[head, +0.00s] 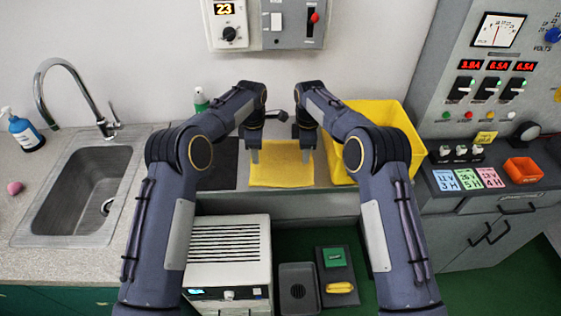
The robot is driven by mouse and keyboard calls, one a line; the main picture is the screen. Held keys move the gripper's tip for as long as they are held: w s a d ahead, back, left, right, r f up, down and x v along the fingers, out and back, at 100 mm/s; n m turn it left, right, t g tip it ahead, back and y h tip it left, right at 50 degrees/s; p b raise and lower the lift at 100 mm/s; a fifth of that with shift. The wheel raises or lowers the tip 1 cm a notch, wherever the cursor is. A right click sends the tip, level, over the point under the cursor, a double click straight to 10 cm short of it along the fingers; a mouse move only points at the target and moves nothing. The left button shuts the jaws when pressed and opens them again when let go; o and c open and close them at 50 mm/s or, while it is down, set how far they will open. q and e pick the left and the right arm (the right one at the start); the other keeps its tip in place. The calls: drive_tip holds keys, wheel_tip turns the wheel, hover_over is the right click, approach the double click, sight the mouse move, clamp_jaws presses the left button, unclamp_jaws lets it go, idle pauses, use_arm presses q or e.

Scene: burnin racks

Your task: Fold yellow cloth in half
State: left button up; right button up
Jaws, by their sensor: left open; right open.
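The yellow cloth (281,165) lies flat on the counter between my two arms, roughly square with its far edge partly behind the grippers. My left gripper (255,155) points down at the cloth's left edge, near the far left corner. My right gripper (306,154) points down at the cloth's right side, near the far right corner. Both grippers are open. The fingertips are small here, and I cannot tell whether they touch the cloth.
A yellow bin (378,114) stands right of the cloth, partly behind my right arm. A dark mat (221,168) lies to its left. A sink (80,185) with a faucet (75,75) is further left. A control panel (490,70) stands right. A green-capped bottle (200,98) stands behind.

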use_arm(q)
drive_tip(key=shift+f, duration=1.1)
use_arm(e)
drive_tip(key=shift+f, duration=1.15)
use_arm(q)
drive_tip(key=shift+f+b, duration=0.25)
drive_tip(key=shift+b, duration=0.05)
use_arm(e)
drive_tip(key=shift+f, duration=0.25)
use_arm(q)
drive_tip(key=shift+r, duration=0.1)
drive_tip(key=shift+c, duration=0.5)
use_arm(e)
drive_tip(key=shift+r, duration=0.15)
drive_tip(key=shift+c, duration=0.5)
use_arm(q)
drive_tip(key=shift+s, duration=0.1)
clamp_jaws()
use_arm(e)
drive_tip(key=shift+s, duration=0.1)
clamp_jaws()
